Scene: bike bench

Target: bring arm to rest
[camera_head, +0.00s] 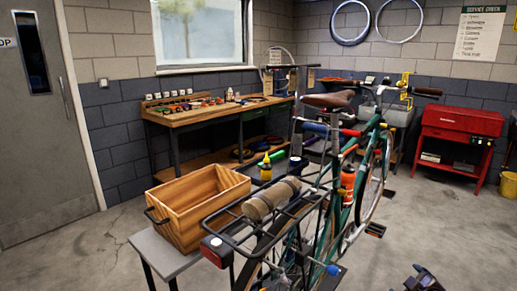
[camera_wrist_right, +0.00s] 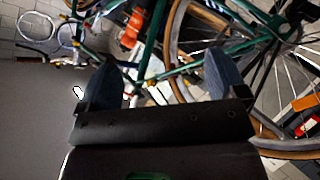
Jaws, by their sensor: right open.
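My right gripper (camera_wrist_right: 160,68) is open in the right wrist view, its two dark fingers wide apart with nothing between them. The green bicycle (camera_wrist_right: 147,40) shows behind the fingers there, at some distance. In the head view, part of my right gripper (camera_head: 424,279) shows at the bottom edge, right of the bicycle (camera_head: 362,165), and apart from it. My left gripper is not in either view.
The bicycle stands in a repair stand in mid-room. A wooden crate (camera_head: 180,222) sits on a grey table (camera_head: 150,256) to its left. A workbench (camera_head: 205,114) and a red cabinet (camera_head: 462,122) stand behind. Floor right of the bicycle is clear.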

